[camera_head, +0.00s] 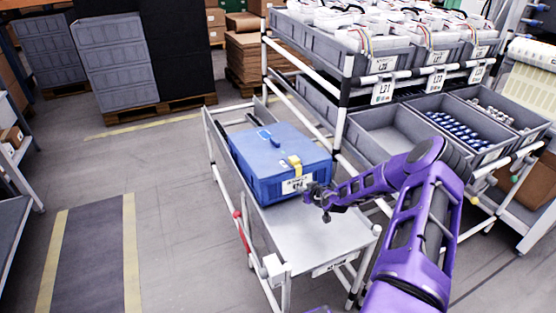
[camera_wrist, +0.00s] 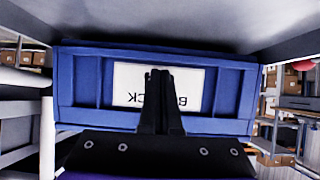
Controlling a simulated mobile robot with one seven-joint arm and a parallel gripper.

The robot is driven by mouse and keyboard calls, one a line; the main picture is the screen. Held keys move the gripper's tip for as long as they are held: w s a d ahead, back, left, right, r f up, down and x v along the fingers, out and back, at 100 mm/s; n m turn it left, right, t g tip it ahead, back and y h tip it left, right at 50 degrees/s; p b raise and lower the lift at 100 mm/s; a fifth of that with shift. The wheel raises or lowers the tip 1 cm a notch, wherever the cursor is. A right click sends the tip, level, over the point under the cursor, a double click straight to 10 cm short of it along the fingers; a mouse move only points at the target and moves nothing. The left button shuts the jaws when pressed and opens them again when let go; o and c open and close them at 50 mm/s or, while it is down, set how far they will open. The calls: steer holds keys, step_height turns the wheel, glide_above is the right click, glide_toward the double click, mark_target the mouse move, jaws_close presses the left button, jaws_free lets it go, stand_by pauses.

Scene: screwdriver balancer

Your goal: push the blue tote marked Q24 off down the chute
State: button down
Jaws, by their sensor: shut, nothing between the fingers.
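The blue tote (camera_head: 262,168) sits lidded on the grey chute (camera_head: 315,238), between its low side walls. It has a yellow clip and a white label on its near face. The label's marking is too small to read here. In the wrist view the same blue tote (camera_wrist: 85,78) fills the middle, its label upside down and partly hidden by my fingers, so I cannot confirm Q24. My gripper (camera_head: 318,198) is shut and empty at the tote's near face, by the label. In the wrist view my gripper (camera_wrist: 159,76) overlaps the label; I cannot tell whether it touches.
A rack of grey bins (camera_head: 390,130) stands right of the chute, with white parts above and blue parts below. The near end of the chute is bare. Grey floor (camera_head: 175,215) is open to the left. Stacked grey totes (camera_head: 115,65) stand on a pallet behind.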

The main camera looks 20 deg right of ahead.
mark_target(287, 160)
steer(key=w, duration=0.2)
steer(key=w+b, duration=0.1)
steer(key=w, duration=0.1)
steer(key=w+b, duration=0.1)
steer(key=w, duration=0.2)
steer(key=shift+a, duration=0.4)
steer(key=w, duration=1)
steer(key=shift+a+r, duration=0.25)
steer(key=shift+a, duration=0.15)
steer(key=p+v, duration=0.1)
steer(key=p, duration=0.1)
steer(key=p+v, duration=0.2)
steer(key=r+p+v, duration=0.1)
steer(key=p, duration=0.2)
steer(key=shift+w+r, duration=0.1)
steer(key=p+v, duration=0.2)
steer(key=p, duration=0.1)
steer(key=shift+r, duration=0.2)
steer(key=shift+s+p, duration=0.3)
steer(key=shift+p, duration=0.25)
